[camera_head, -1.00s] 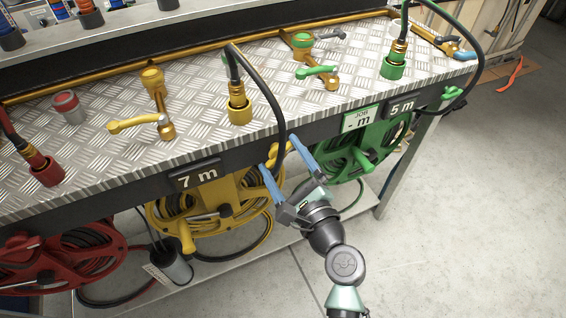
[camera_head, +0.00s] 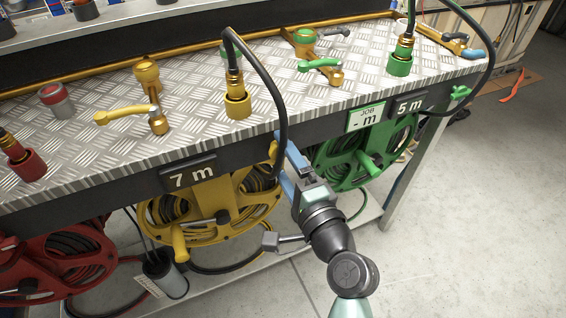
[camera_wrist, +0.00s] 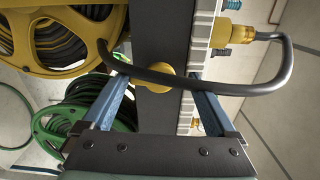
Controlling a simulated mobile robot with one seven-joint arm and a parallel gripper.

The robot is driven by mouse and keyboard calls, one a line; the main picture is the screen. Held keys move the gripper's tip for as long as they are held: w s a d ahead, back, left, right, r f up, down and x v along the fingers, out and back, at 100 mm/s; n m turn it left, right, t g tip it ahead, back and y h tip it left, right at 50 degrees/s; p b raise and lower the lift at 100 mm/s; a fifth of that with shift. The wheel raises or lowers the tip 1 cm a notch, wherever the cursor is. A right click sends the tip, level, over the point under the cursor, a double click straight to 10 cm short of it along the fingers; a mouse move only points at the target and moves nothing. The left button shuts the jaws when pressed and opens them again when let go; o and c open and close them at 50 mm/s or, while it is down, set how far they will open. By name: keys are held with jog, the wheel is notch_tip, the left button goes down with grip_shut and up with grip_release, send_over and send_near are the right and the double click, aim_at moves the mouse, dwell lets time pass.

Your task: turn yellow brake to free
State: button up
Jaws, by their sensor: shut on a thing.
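The yellow brake (camera_wrist: 166,72) is a round yellow knob on the dark front rail, seen between my fingertips in the wrist view. The black hose loop crosses in front of the fingertips and hides part of the knob. In the head view my gripper (camera_head: 280,160) is at the rail, right of the "7 m" sign (camera_head: 188,174). There the brake is mostly hidden behind the hose and fingers. The yellow reel (camera_head: 205,218) hangs below the sign.
The black hose (camera_head: 281,95) loops from the yellow fitting (camera_head: 237,100) down past my fingers. The green reel (camera_head: 350,155) is close on the right, the red reel (camera_head: 70,262) at far left. The yellow valve lever (camera_head: 121,115) is on the metal top. Open floor lies right.

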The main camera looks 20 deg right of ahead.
jog(key=shift+f+n, duration=0.1)
jog(key=shift+n, duration=0.4)
jog(key=o, duration=1)
jog(key=s, duration=1.3)
jog(key=shift+d, duration=0.2)
